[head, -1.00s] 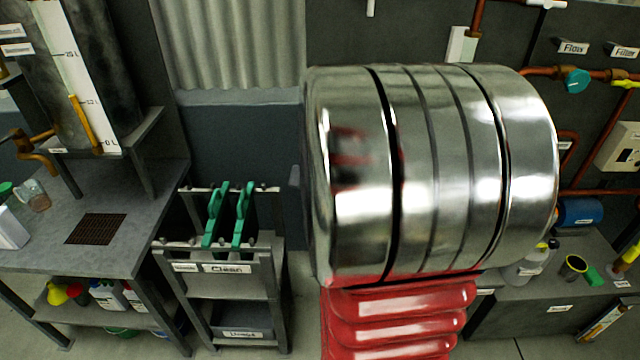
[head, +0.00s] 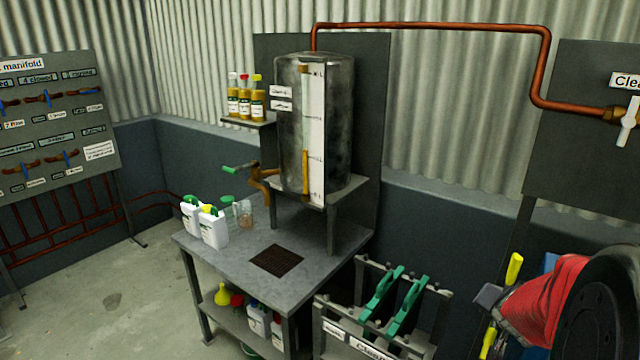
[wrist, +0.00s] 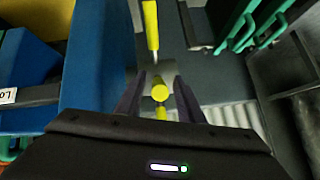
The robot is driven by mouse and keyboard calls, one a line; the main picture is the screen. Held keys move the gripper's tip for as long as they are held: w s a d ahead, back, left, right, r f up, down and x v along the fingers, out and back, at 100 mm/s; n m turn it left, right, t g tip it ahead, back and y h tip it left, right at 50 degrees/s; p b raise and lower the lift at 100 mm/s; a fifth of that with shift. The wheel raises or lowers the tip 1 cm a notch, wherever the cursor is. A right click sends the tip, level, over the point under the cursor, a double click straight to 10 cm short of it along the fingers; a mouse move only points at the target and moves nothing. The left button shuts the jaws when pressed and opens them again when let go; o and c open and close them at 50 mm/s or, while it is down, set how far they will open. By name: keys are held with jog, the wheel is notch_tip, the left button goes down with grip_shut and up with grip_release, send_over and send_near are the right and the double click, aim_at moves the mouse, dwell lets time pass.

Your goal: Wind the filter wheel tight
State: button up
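Yellow grips, which look like parts of the filter wheel, show in the wrist view. A long upper grip (wrist: 151,25) stands above a round yellow end (wrist: 159,90), with more yellow just below it. My gripper (wrist: 158,92) is open, its two dark fingers on either side of the round yellow end, with gaps visible; I cannot tell if it touches. In the head view an upper yellow grip (head: 514,268) and a lower one (head: 488,345) show beside a blue body, at the right.
A large blue body (wrist: 95,70) stands close on the left in the wrist view. A rack (head: 440,300) holds green-handled plates (head: 382,292). A grey bench (head: 215,262) bears a tank (head: 290,120) and white jugs (head: 212,228). Floor is clear at left (head: 110,310).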

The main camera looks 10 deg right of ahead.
jog(key=s+a+f+n+g+y, duration=0.1)
jog(key=s+a+n+y, duration=0.1)
jog(key=a, duration=0.5)
jog(key=s+a+f+n+g+y, duration=0.1)
jog(key=s+a+y, duration=0.15)
jog(key=a, duration=0.45)
jog(key=s+a+r+n, duration=0.2)
jog(key=a+r+n, duration=0.1)
jog(key=a, duration=0.4)
jog(key=s+a+r+n+y, duration=0.1)
jog(key=s+a+r+n, duration=0.2)
jog(key=a+r, duration=0.2)
jog(key=s+a+r+n, duration=0.2)
jog(key=a+r+n, duration=0.1)
jog(key=a, duration=0.6)
jog(key=shift+s+a+r+t+y, duration=0.25)
jog(key=shift+s+r+t+y, duration=0.1)
jog(key=shift+r+t, duration=0.05)
jog(key=shift+d, duration=0.15)
jog(key=shift+c, duration=0.5)
